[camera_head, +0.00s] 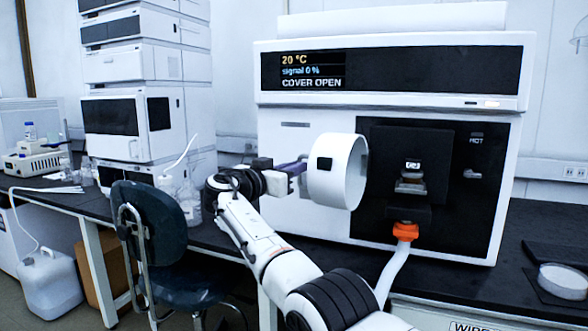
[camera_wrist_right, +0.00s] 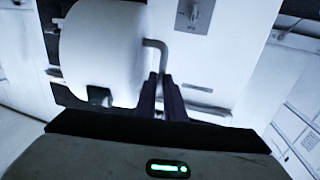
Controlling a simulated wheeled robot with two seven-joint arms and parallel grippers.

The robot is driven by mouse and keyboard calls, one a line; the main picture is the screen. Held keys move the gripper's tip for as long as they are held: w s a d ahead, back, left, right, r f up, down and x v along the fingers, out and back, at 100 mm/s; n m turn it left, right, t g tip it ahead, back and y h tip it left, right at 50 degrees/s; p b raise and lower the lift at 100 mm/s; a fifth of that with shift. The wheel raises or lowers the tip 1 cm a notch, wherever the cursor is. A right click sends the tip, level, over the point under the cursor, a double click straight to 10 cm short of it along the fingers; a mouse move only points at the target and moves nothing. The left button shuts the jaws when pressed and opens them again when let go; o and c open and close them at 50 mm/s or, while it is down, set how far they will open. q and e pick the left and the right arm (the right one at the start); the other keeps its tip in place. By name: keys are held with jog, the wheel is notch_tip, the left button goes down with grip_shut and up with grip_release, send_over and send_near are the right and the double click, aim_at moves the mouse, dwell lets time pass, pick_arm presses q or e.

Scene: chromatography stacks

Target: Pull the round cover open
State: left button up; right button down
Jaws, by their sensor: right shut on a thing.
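The round cover (camera_head: 332,170) is a white drum shape with a small dark square on its side. It stands swung out from the front of the white instrument (camera_head: 475,215), and the dark recess (camera_head: 402,165) behind it is exposed. The instrument's display (camera_head: 312,71) reads "COVER OPEN". My right gripper (camera_head: 298,168) is at the cover's left side. In the right wrist view the cover (camera_wrist_right: 103,50) fills the upper left, and my right gripper (camera_wrist_right: 161,95) is shut on the bent grey handle (camera_wrist_right: 158,52) beside it. My left gripper is not in view.
A black chair (camera_head: 150,230) stands in front of the dark bench (camera_head: 225,238). Stacked white modules (camera_head: 140,65) rise at the left. An orange fitting with a white tube (camera_head: 404,231) hangs below the recess. A round white dish (camera_head: 562,281) sits at the right.

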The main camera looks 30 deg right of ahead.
jog(key=shift+d, duration=0.15)
jog(key=c, duration=1.8)
grip_release()
jog(key=shift+c, duration=0.2)
jog(key=v, duration=1)
jog(key=shift+a+b, duration=0.2)
jog(key=shift+b, duration=0.25)
